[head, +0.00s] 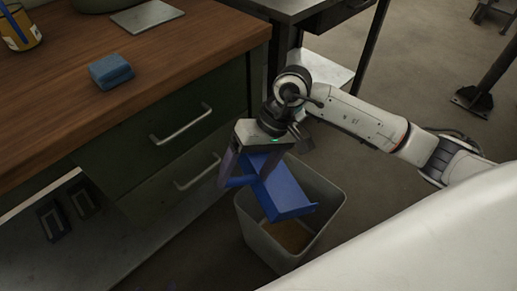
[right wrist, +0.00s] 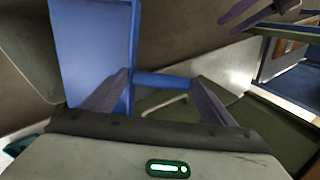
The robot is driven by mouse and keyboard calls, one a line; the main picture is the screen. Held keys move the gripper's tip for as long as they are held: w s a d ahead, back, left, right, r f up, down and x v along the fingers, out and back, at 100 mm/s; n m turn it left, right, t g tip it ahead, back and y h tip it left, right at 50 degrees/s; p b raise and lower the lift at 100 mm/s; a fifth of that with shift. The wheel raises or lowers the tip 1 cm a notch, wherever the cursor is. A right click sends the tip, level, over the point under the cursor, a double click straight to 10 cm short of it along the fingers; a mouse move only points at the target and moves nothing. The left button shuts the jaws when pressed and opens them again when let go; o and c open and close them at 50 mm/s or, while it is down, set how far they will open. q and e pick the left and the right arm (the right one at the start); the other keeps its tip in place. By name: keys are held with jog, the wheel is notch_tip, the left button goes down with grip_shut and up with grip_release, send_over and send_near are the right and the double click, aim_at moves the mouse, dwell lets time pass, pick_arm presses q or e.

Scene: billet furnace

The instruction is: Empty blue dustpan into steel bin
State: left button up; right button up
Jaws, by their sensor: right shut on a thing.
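The blue dustpan (head: 283,194) is tilted over the mouth of the steel bin (head: 262,236) in the head view. My right gripper (head: 232,172) is shut on its handle. In the right wrist view the dustpan (right wrist: 92,50) fills the upper left, and its handle runs between the fingers of the right gripper (right wrist: 160,88). The grey square bin stands on the floor, with some brownish material at its bottom. My left gripper is not in view.
A wooden-topped bench (head: 120,105) with green drawers and handles stands left of the bin. A blue sponge (head: 111,71), a flat grey plate (head: 147,16) and a jar (head: 18,28) rest on it. A dark metal table (head: 290,12) is behind. The floor to the right is open.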

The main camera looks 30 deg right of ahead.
jog(key=shift+a+f+h+p, duration=0.2)
jog(key=shift+a+f+h, duration=0.2)
jog(key=shift+a, duration=0.15)
jog(key=shift+a+f+h+p, duration=0.2)
jog(key=shift+a+f+h, duration=0.15)
jog(key=shift+a, duration=0.2)
pick_arm(q)
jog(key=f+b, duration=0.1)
jog(key=b, duration=0.3)
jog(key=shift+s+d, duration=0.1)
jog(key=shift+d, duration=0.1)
pick_arm(e)
notch_tip(320, 180, down, 6)
jog(key=a+h, duration=0.2)
jog(key=h, duration=0.1)
jog(key=shift+a, duration=0.15)
jog(key=shift+r, duration=0.1)
